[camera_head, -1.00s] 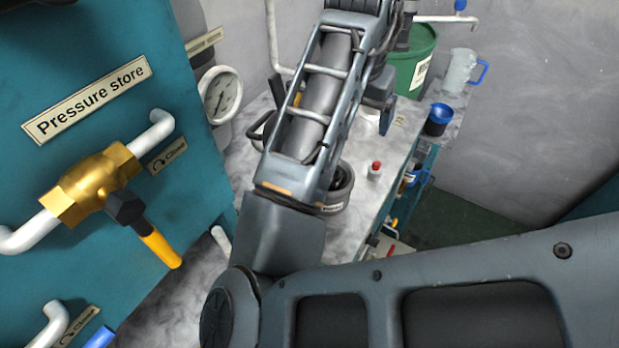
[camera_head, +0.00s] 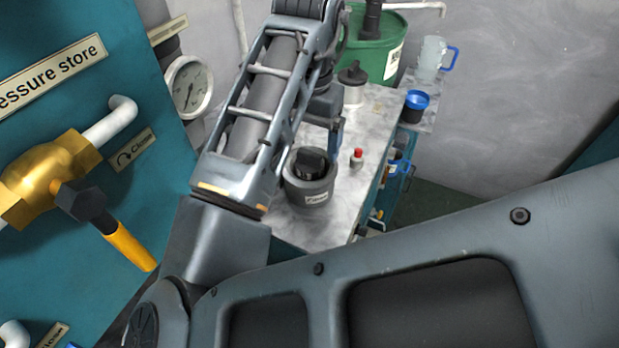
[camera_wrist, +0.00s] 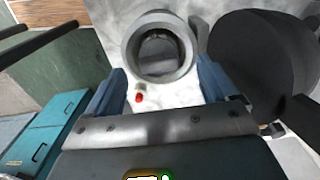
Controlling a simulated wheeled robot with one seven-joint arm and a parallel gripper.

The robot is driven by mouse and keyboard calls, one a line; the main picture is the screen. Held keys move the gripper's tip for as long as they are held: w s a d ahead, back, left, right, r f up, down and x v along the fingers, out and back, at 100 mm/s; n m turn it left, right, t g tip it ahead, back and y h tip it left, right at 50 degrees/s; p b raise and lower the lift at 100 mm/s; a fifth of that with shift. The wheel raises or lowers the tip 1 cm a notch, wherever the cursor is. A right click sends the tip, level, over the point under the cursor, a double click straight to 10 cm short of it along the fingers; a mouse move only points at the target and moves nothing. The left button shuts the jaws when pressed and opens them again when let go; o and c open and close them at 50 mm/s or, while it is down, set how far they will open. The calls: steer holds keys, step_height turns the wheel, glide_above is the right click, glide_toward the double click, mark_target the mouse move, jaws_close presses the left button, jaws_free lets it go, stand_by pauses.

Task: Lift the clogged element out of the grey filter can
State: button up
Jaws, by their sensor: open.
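The grey filter can (camera_head: 308,197) stands on the grey-white bench, with a label on its front. The black top of the element (camera_head: 311,160) shows above its rim. In the wrist view the can (camera_wrist: 133,50) is at the upper middle, seen from above, and the element (camera_wrist: 160,50) is a dark shape inside the ring. My gripper (camera_wrist: 161,68) is open, its two blue fingers apart on either side of the can's near edge in that picture, with nothing between them. In the head view my arm hides most of the gripper; a blue finger shows behind the can. I cannot tell the height.
A small red-topped item (camera_head: 357,159) stands right of the can. Behind are a black-topped pot (camera_head: 352,88), a green drum (camera_head: 372,50), a blue-rimmed cup (camera_head: 415,106) and a clear jug (camera_head: 432,58). A large dark round shape (camera_wrist: 262,65) fills the wrist view's right.

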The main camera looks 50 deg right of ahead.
mark_target(310, 152)
steer(key=shift+d+f+b, duration=0.1)
steer(key=shift+f+b, duration=0.95)
steer(key=shift+f, duration=0.5)
steer(key=shift+s, duration=0.1)
steer(key=c, duration=1.5)
steer(key=shift+r, duration=0.15)
steer(key=shift+c, duration=0.2)
